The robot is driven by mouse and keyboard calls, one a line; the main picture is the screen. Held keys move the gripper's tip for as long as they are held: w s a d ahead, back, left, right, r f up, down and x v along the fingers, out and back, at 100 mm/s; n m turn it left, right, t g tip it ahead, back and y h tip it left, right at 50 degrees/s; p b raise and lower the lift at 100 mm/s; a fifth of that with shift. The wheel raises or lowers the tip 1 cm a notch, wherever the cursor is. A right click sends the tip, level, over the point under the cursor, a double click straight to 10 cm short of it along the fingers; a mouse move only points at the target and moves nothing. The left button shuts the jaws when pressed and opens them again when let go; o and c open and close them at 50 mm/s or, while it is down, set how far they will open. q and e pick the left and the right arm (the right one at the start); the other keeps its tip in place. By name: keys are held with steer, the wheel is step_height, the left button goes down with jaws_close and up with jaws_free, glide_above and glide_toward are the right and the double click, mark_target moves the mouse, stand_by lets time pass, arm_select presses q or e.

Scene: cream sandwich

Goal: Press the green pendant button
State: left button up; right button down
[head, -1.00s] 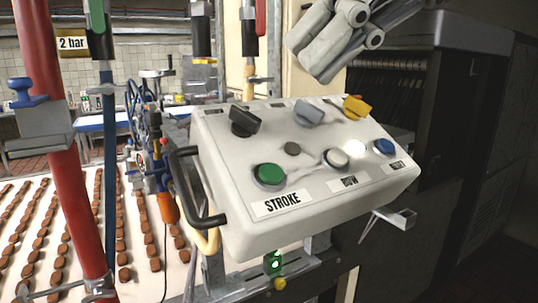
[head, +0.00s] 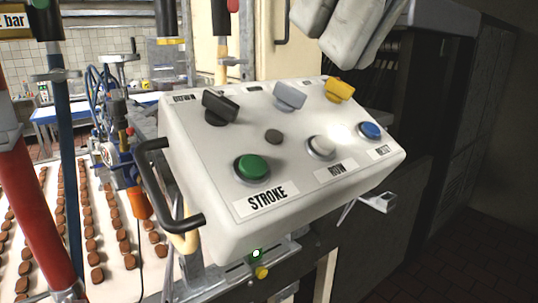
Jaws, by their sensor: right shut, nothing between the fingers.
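The white pendant box (head: 215,215) has a tilted top panel with buttons and knobs. The green button (head: 251,168) is at the panel's front left, above a STROKE label (head: 266,198), and nothing covers it. My right gripper (head: 352,48) is partly in view at the top edge, its grey fingers shut and empty. In the picture it is above and to the right of the green button, clear of it. My left gripper is not in view.
A white button (head: 321,146), a blue button (head: 370,130) and black (head: 220,106), grey (head: 289,96) and yellow (head: 339,89) knobs share the panel. A black handle (head: 165,190) sticks out at its left. Red and blue posts and a conveyor of brown pieces (head: 90,230) stand left.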

mark_target(257, 184)
steer(key=p+x, duration=0.3)
steer(key=x, duration=1)
steer(key=shift+w+a+f+p, duration=0.15)
steer(key=shift+f+p, duration=0.05)
steer(key=shift+p, duration=0.1)
steer(key=shift+f, duration=0.1)
